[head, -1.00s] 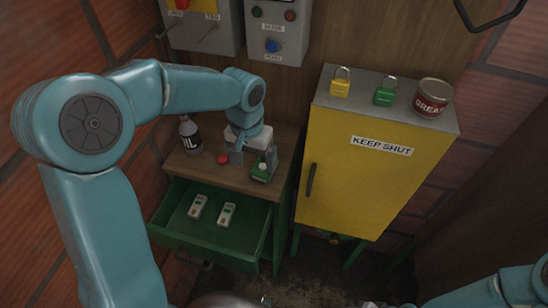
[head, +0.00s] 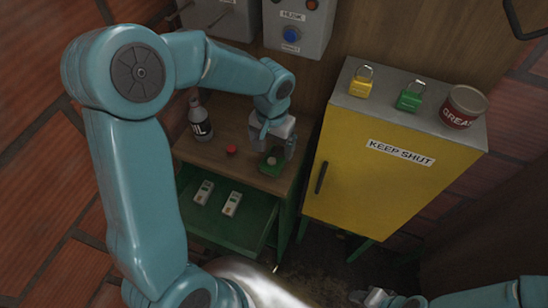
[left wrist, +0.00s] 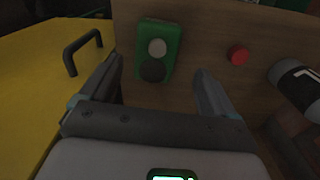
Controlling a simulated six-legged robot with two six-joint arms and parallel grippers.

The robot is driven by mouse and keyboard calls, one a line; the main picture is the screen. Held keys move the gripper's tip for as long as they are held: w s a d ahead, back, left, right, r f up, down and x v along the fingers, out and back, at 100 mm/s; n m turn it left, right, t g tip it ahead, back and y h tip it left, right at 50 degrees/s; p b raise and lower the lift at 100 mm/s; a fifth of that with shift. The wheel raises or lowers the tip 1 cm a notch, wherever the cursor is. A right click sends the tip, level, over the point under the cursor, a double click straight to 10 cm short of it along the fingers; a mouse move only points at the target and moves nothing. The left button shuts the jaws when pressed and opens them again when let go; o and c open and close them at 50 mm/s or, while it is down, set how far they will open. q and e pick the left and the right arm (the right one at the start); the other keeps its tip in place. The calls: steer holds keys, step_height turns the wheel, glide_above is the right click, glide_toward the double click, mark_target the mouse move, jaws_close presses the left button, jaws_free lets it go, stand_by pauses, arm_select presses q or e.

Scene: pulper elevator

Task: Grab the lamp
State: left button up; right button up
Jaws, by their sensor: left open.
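A small green box (head: 272,164) with a pale round knob lies on the wooden top of the green drawer cabinet. I take it to be the lamp, but cannot be sure. In the left wrist view the box (left wrist: 158,45) also shows a dark round disc. My left gripper (head: 276,148) is open and empty, just over the box. In the left wrist view its fingers (left wrist: 158,82) stand on both sides of the box's near end, apart from it. My right gripper (head: 380,298) is low at the bottom right, and its jaws are unclear.
A red knob (head: 231,150) and a dark bottle (head: 200,118) stand left of the box. The open drawer (head: 252,226) below holds two pale devices. A yellow cabinet (head: 360,190) stands close on the right, with two padlocks and a grease can on top.

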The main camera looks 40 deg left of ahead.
mark_target(275, 158)
arm_select(q)
steer(key=f, duration=0.3)
steer(key=f+p, duration=0.1)
steer(key=f, duration=0.1)
steer(key=shift+w+d, duration=0.1)
steer(key=shift+d, duration=0.25)
steer(key=shift+a+f, duration=0.15)
steer(key=shift+f, duration=0.05)
steer(key=shift+w, duration=0.1)
steer(key=c, duration=1.3)
